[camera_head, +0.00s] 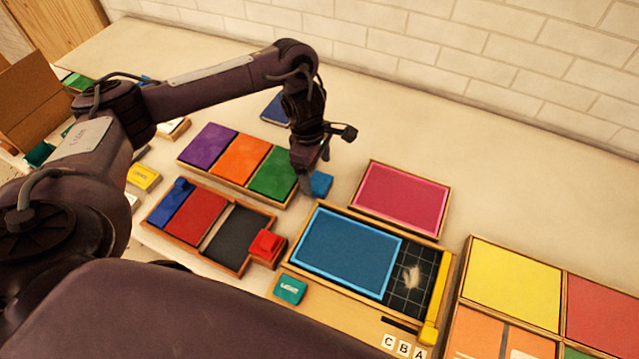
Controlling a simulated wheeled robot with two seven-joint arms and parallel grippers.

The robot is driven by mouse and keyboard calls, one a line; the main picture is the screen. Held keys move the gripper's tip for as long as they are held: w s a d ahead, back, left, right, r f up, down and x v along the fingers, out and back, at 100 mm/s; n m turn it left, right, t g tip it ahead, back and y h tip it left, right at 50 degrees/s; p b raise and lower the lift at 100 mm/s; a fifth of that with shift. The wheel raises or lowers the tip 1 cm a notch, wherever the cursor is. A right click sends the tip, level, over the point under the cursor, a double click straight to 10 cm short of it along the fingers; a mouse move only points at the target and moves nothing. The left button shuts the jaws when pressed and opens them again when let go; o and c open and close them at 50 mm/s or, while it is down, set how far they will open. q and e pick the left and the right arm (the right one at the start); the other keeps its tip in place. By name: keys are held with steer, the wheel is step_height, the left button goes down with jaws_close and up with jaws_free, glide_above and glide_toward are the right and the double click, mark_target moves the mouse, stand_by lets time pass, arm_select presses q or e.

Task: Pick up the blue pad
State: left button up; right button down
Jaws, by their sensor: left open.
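My left gripper (315,174) is open and points down near the middle of the table, with nothing seen between its fingers. A small blue block (321,184) shows right beside and partly behind its fingertips; I cannot tell whether they touch. A large blue pad (345,252) lies flat in a wooden tray in front of the gripper. A dark blue pad (274,110) lies behind my left arm, partly hidden by it. Another blue pad (169,208) sits at the left end of a small wooden tray. My right gripper is out of view.
Purple (207,143), orange (240,157) and green (273,172) pads sit left of the gripper. A pink pad (401,197) lies to its right. A red block (266,246) and a teal box (290,289) stand in front. The table (480,185) is clear toward the brick wall.

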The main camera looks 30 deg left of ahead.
mark_target(319, 181)
arm_select(q)
steer(key=f, duration=0.4)
steer(key=shift+w+d, duration=0.1)
steer(key=shift+d, duration=0.2)
steer(key=shift+f, duration=0.1)
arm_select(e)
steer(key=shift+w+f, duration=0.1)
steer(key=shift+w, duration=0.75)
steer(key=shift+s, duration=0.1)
arm_select(q)
steer(key=shift+c, duration=0.9)
steer(key=c, duration=0.9)
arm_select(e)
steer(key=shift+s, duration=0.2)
